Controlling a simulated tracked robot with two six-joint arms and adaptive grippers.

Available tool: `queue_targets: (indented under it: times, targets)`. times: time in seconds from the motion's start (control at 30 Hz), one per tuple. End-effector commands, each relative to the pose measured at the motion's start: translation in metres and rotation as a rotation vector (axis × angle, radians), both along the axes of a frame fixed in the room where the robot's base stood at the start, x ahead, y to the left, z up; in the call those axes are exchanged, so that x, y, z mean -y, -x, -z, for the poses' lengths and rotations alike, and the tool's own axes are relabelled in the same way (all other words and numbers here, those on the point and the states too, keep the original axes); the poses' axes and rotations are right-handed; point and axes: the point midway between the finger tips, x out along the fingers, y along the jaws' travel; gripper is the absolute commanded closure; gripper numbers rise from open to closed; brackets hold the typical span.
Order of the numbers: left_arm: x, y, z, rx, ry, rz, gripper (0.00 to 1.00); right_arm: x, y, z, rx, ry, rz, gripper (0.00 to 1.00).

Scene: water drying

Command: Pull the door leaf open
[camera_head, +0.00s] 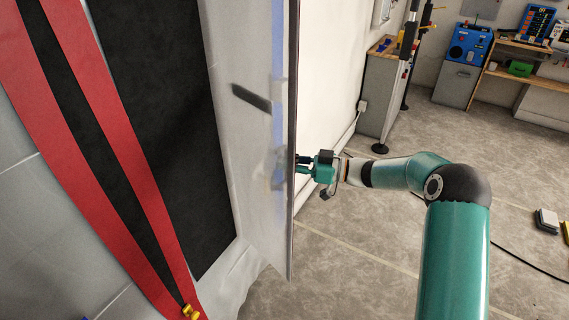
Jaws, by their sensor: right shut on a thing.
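The door leaf (250,180) is a pale, cloudy panel seen at a steep angle in the head view. It stands swung out from the dark opening (160,110), with its thin dark outer edge running nearly upright. My right gripper (299,164) comes from the right and is shut on the leaf at this edge, around mid-height. The fingertips are partly hidden by the edge, so the exact grip cannot be seen. A dark grey strip (251,98) shows on the leaf's face. My left gripper is not in view.
A cabinet (380,95) stands behind the leaf. A workbench (520,85) with blue equipment is at the back right. The grey floor (370,220) around my right arm is mostly clear.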

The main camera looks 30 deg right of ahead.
Motion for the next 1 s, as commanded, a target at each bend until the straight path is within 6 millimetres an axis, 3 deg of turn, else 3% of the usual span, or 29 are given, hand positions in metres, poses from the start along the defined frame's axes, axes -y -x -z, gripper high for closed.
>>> queue_targets:
  times: [0.07,0.1,0.27,0.67,1.0]
  targets:
    - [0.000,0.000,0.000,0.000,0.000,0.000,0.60,0.002,0.000,-0.001,0.001,-0.001,0.004,1.00]
    - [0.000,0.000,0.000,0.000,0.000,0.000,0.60,0.002,0.000,-0.001,0.001,-0.001,0.004,0.86]
    - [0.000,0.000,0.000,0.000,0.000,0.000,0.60,0.002,0.000,-0.001,0.001,-0.001,0.004,0.61]
    - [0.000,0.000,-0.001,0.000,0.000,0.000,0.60,0.006,0.004,0.000,0.001,0.001,0.005,0.61]
    - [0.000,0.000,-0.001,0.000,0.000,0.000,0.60,0.051,0.038,0.000,-0.001,0.000,0.008,0.61]
